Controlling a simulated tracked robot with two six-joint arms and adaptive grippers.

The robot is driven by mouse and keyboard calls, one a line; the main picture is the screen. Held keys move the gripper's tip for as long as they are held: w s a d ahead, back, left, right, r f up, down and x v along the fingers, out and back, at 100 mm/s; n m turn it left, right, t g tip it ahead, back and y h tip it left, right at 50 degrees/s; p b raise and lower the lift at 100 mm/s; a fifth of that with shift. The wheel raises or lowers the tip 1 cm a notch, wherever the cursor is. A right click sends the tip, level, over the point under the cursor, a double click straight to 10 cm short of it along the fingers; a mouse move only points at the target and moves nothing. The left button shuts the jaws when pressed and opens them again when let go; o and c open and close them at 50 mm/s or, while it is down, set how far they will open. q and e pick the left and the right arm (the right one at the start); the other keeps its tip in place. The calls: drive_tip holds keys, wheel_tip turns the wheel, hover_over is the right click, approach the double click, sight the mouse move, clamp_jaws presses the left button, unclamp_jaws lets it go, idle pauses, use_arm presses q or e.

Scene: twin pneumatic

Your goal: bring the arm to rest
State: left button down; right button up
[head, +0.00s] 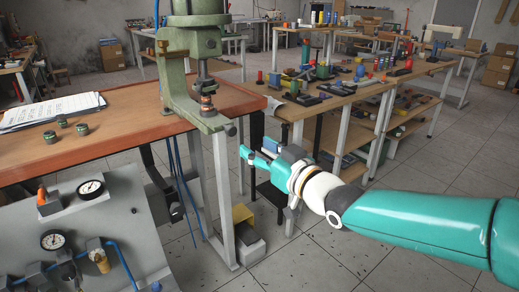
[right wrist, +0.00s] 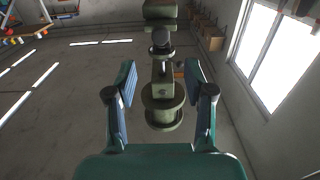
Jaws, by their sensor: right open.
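My right arm comes in from the right in the head view. Its gripper (head: 257,153) is open and empty, in the air over the floor, to the right of the green press and the front workbench. In the right wrist view the two fingers of this gripper (right wrist: 160,72) stand apart with nothing held between them. The green press (head: 190,70) stands upright on the bench and also shows beyond the fingers in the right wrist view (right wrist: 162,90); whether a finger touches it, I cannot see, but in the head view they look apart. My left gripper is not in view.
The red-brown workbench (head: 120,112) carries papers (head: 52,110) and three small green cylinders, one of them here (head: 82,129). A grey panel with gauges (head: 90,188) stands in front. Cluttered benches (head: 345,92) lie behind my arm. Tiled floor (head: 330,255) is open below it.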

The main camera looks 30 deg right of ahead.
drive_tip(key=a+f+g+y, duration=0.1)
drive_tip(key=a+f+g, duration=0.2)
drive_tip(key=f, duration=0.8)
drive_tip(key=a+f+m+g, duration=0.1)
drive_tip(key=a+f+g, duration=0.2)
drive_tip(key=f, duration=0.9)
drive_tip(key=a+f+g+y, duration=0.15)
drive_tip(key=a+f, duration=0.25)
drive_tip(key=f, duration=0.7)
drive_tip(key=s+a+f+m+g, duration=0.1)
drive_tip(key=s+a+f+g, duration=0.3)
drive_tip(key=s+f, duration=0.65)
drive_tip(key=s+a+f+m+g, duration=0.1)
drive_tip(key=s+a+f+g, duration=0.2)
drive_tip(key=s+f+g, duration=0.55)
drive_tip(key=s+r+t+p, duration=0.2)
drive_tip(key=s+r+p, duration=0.1)
drive_tip(key=r+p, duration=1.9)
drive_tip(key=shift+s+d+r+t+p, duration=0.2)
drive_tip(key=shift+d+r+t+p, duration=0.15)
drive_tip(key=shift+p, duration=0.7)
